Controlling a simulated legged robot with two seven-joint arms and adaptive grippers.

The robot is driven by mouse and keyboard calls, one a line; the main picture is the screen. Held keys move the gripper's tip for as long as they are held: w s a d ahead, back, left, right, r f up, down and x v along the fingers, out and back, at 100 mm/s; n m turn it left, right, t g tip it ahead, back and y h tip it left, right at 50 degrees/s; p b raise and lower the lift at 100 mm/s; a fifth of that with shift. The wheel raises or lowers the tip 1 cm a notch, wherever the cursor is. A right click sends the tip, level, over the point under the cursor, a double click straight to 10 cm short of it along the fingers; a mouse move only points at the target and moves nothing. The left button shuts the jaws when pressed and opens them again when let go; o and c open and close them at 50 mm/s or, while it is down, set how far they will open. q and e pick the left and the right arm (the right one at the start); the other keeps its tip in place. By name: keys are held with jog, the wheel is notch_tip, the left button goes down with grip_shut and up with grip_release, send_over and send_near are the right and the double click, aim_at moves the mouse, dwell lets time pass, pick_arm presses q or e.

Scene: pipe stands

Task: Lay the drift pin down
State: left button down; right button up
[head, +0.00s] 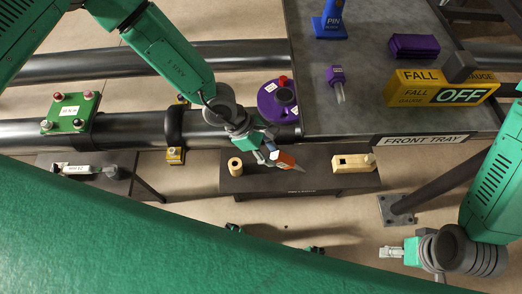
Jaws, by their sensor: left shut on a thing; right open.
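The drift pin (285,160), which I take to be the orange piece with a grey pointed end, is in my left gripper (270,152). That gripper is shut on it above the low dark bench (300,186). The pin slants down to the right, and its left end is partly hidden by the gripper. I cannot tell whether its tip touches the bench. A blue holder (328,22) marked PIN stands on the grey tabletop (350,118) at the top. My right gripper (388,252) is open and empty over the floor at lower right.
A wooden ring (235,166) and a pale wooden block (353,163) flank the pin on the bench. A purple flange (270,103) is on the pipe behind. The tabletop's front edge, labelled FRONT TRAY (425,139), and a dark slanted leg (430,190) are at right.

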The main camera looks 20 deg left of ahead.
pick_arm(q)
jog(key=w+d+f+n+t+h, duration=0.1)
jog(key=w+f+n+t+h, duration=0.1)
jog(key=w+f+n+t, duration=0.15)
jog(key=b, duration=0.7)
send_over(274, 172)
jog(key=shift+n, duration=0.45)
notch_tip(274, 172, down, 8)
jog(key=shift+w+d+r, duration=0.1)
jog(key=shift+f+b, duration=0.4)
jog(key=shift+f, duration=0.95)
jog(key=c, duration=1.6)
grip_release()
jog(key=shift+c, duration=0.2)
jog(key=shift+o, duration=0.3)
jog(key=o, duration=0.5)
